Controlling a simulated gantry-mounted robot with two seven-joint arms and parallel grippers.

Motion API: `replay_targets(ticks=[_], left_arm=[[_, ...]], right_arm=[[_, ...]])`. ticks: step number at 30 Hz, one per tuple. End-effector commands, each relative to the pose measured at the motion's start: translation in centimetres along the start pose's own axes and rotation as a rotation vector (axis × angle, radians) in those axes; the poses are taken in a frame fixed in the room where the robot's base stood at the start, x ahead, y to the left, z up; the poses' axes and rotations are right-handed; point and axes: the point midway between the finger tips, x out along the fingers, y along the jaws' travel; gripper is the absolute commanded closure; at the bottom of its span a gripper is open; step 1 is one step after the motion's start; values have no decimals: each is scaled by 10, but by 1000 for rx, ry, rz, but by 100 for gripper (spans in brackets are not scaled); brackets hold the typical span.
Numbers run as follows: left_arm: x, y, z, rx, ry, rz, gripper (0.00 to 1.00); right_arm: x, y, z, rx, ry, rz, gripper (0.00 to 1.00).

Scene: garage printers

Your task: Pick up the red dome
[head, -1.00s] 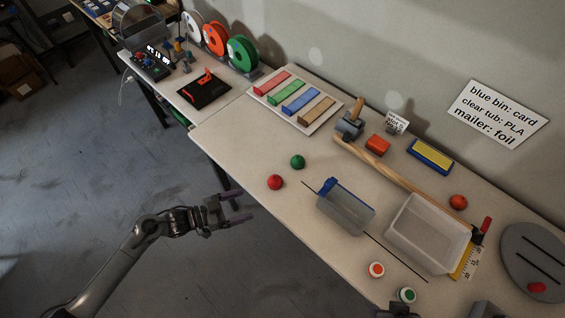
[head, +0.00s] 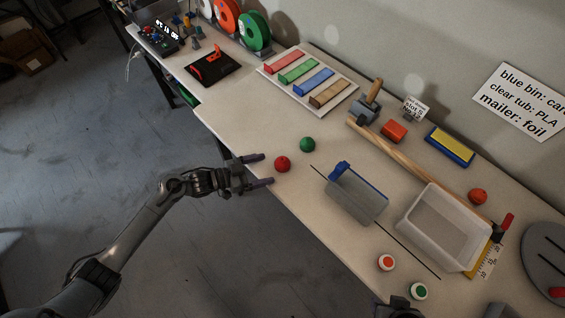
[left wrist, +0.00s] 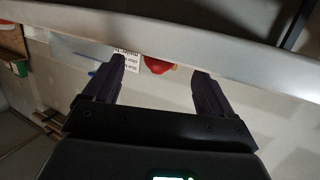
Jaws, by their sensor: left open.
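The red dome (head: 282,164) sits near the front edge of the worktable in the head view, beside a green dome (head: 307,144). My left gripper (head: 267,169) is open and empty at the table edge, just left of the red dome, its fingers pointing at it. The dome is not between the fingers in the head view. In the left wrist view the red dome (left wrist: 156,66) shows beyond and between the open fingertips (left wrist: 165,73), its upper part cut off by the pale table edge.
An orange-red dome (head: 478,196) is farther right. A tray of coloured bars (head: 338,106) lies behind. Bare tabletop surrounds the red dome.

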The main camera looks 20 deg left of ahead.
Motion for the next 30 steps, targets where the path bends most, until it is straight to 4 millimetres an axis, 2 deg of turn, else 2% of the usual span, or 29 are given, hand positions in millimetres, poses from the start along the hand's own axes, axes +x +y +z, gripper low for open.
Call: replay_targets(ticks=[12,22,23,30], left_arm=[[46,-2,-7,-1,3,0,15],[51,-1,-6,0,0,0,15],[51,-1,-6,0,1,0,17],[51,-1,-6,0,1,0,53]], right_arm=[[4,0,2,0,-1,0,57],[4,0,2,0,-1,0,57],[4,0,2,0,-1,0,57],[4,0,2,0,-1,0,57]])
